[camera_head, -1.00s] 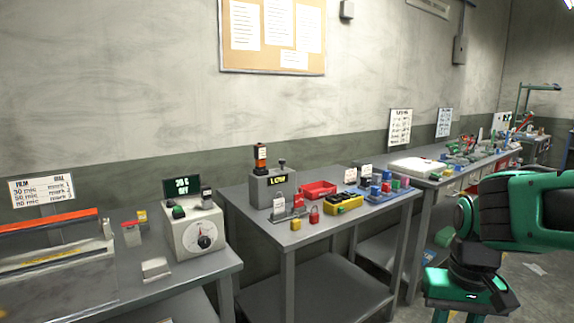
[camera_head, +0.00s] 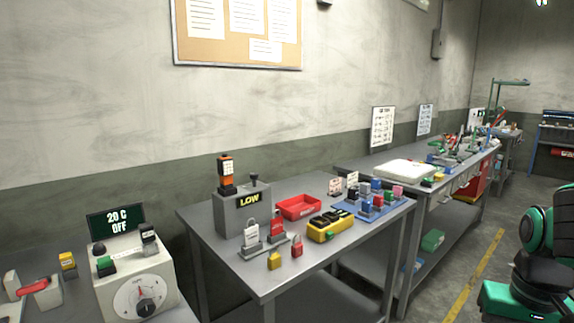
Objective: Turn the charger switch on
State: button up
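The charger looks to be a grey box (camera_head: 243,212) on the middle table, with a lit yellow LOW label on its front. An orange handheld device (camera_head: 226,172) stands upright on its left part. A small black-topped lever switch (camera_head: 254,181) sticks up at its back right; its on or off position is hard to tell. Green and black parts of my arm show at the lower right edge, well away from the charger. My gripper's fingers are not in view.
In front of the charger stand white and red tags (camera_head: 251,233) and padlocks (camera_head: 297,246). Floor is clear at right.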

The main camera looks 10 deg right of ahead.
aim_at(254, 177)
jog(key=u, duration=0.1)
jog(key=i, duration=1.15)
jog(key=u, duration=0.4)
